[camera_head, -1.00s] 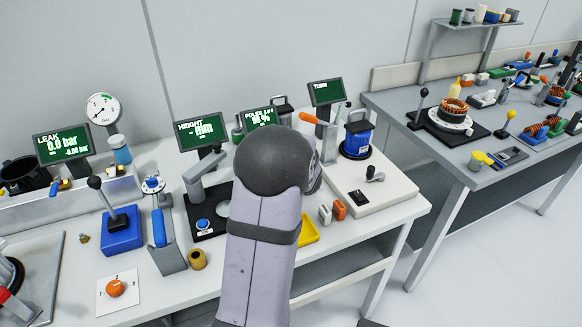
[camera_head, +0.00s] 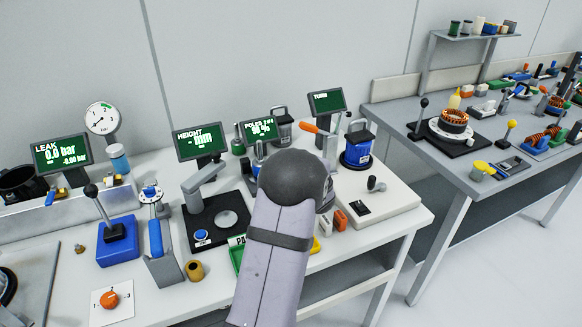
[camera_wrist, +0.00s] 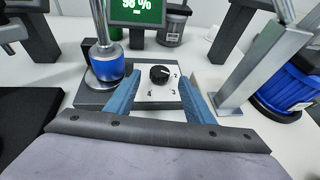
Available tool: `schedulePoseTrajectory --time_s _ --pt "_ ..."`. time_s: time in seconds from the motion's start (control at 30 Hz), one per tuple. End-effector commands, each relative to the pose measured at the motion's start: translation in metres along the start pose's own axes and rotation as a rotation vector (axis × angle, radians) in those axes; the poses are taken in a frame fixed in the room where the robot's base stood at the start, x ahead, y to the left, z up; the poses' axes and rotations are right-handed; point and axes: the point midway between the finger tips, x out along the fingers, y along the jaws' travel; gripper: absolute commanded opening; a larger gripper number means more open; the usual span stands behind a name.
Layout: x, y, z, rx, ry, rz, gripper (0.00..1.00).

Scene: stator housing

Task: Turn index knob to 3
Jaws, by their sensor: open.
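In the wrist view a round black knob (camera_wrist: 159,75) sits on a small white plate (camera_wrist: 158,93) with printed digits around it. A light mark on the knob seems to point to the upper right; the digit it points at is too small to read surely. My gripper (camera_wrist: 159,88) is open, with one blue finger on each side of the plate. The fingers appear apart from the knob. In the head view my arm hides this knob and the fingers. Another knob, orange (camera_head: 110,300), sits on a white plate with digits at the lower left.
A blue cylinder with a metal post (camera_wrist: 106,65) stands close left of the knob. A grey metal bracket (camera_wrist: 250,65) and a blue spool (camera_wrist: 286,88) stand at the right. A green display (camera_wrist: 137,12) and a grey canister (camera_wrist: 172,28) are behind.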

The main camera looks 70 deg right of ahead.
Motion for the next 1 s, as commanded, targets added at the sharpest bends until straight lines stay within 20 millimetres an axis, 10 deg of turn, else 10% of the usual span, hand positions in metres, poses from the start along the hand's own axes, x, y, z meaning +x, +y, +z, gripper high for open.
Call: schedulePoseTrajectory --time_s 0.67,0.83,1.0 --pt "0.032 0.000 0.000 0.000 0.001 0.000 0.48" --pt "0.031 0.000 0.000 0.000 0.000 0.000 0.10" --pt "0.032 0.000 -0.001 0.000 0.000 -0.002 0.07"
